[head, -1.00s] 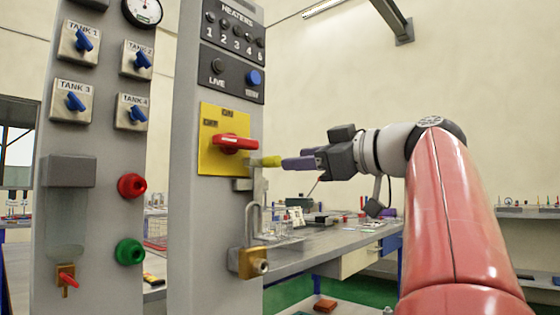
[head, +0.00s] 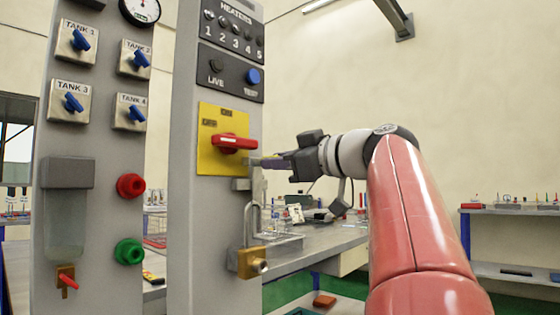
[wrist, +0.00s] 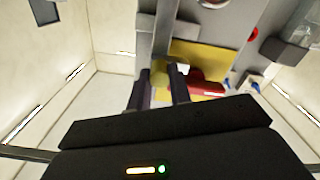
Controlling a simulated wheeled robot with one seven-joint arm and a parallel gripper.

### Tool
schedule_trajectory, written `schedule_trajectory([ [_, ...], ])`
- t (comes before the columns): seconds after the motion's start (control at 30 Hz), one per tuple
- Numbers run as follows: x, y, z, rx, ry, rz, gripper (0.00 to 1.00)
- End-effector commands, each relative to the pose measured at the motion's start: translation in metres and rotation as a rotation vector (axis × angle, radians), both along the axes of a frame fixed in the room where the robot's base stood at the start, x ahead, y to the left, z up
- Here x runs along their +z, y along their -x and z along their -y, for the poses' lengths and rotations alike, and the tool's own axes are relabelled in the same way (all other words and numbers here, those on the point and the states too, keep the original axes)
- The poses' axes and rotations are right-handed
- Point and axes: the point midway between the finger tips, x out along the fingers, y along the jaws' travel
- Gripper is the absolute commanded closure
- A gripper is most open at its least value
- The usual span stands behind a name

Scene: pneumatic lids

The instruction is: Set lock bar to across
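The red switch handle (head: 234,143) lies roughly level on a yellow plate (head: 209,160) on the grey column; both also show in the wrist view, the handle (wrist: 207,86) right of my fingers and the plate (wrist: 203,54) beyond them. A small grey bracket (head: 241,184) below the plate may be part of the lock bar; I cannot tell surely. A brass padlock (head: 250,262) hangs below on a grey shackle. My gripper (head: 254,162) reaches in from the right, just below and right of the handle. Its fingers (wrist: 160,90) are apart. Whether they touch anything is unclear.
Left on the panel are blue tank valves (head: 73,102), a red button (head: 131,186) and a green button (head: 130,252). A heater panel (head: 234,31) sits above the yellow plate. A workbench (head: 310,245) with a wire basket stands behind the column.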

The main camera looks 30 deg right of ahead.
Motion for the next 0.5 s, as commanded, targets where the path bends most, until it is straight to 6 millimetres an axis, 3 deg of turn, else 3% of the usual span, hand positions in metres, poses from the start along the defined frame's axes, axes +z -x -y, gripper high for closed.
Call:
schedule_trajectory([
  [0.27, 0.0, 0.001, -0.001, 0.0, 0.0, 0.0, 1.0],
  [0.5, -0.003, 0.009, -0.026, 0.003, 0.003, 0.001, 1.0],
])
